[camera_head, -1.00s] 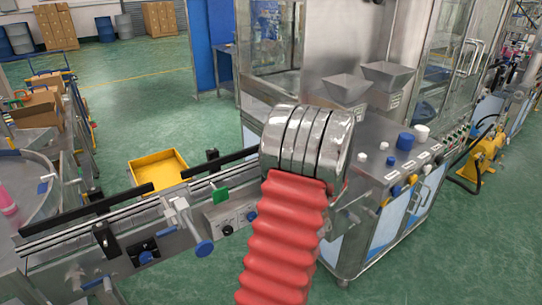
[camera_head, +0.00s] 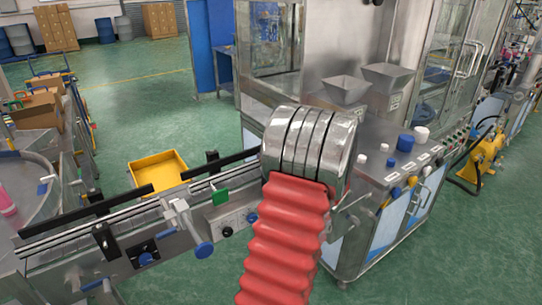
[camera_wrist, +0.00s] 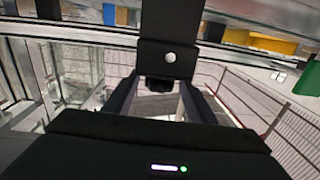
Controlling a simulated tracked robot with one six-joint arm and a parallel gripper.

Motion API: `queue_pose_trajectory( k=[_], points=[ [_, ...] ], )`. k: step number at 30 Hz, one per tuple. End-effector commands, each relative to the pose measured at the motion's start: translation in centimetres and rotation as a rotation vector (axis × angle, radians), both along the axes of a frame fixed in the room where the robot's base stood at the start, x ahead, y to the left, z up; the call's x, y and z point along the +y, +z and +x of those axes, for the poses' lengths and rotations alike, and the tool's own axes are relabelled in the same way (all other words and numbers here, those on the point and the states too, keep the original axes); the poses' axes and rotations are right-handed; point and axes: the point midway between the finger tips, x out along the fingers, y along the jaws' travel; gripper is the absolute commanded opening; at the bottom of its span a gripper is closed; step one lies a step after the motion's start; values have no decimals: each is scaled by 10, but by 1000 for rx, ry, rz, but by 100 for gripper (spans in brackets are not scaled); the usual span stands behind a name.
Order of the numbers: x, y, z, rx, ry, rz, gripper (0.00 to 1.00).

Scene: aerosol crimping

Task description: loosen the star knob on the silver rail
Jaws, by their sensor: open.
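The silver rail (camera_head: 115,218) runs along the conveyor at the lower left of the head view, with black, green and blue fittings on it. A black bracket (camera_wrist: 168,50) with a round silver bolt stands upright in the wrist view. A small dark knob-like part (camera_wrist: 157,84) shows at its lower end; its star shape is not clear. My gripper (camera_wrist: 159,90) is open, its two dark fingers on either side of this part in the picture. I cannot tell whether they touch it. In the head view my gripper is hidden behind my arm.
A blue round knob (camera_head: 204,250) on a rod sticks out in front of the conveyor. A yellow bin (camera_head: 158,172) is on the green floor behind it. A steel machine cabinet (camera_head: 375,240) with buttons stands at the right. Railings (camera_wrist: 255,105) show at right in the wrist view.

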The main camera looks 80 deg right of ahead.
Motion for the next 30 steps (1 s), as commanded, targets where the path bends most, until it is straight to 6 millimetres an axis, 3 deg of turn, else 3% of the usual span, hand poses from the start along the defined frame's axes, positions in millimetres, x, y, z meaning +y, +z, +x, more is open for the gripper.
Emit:
queue_pose_trajectory(
  k=[19, 30],
  points=[
    [63, 0, -83, 0, -4, -1, 51],
    [78, 0, -101, 0, 0, -1, 51]
  ],
)
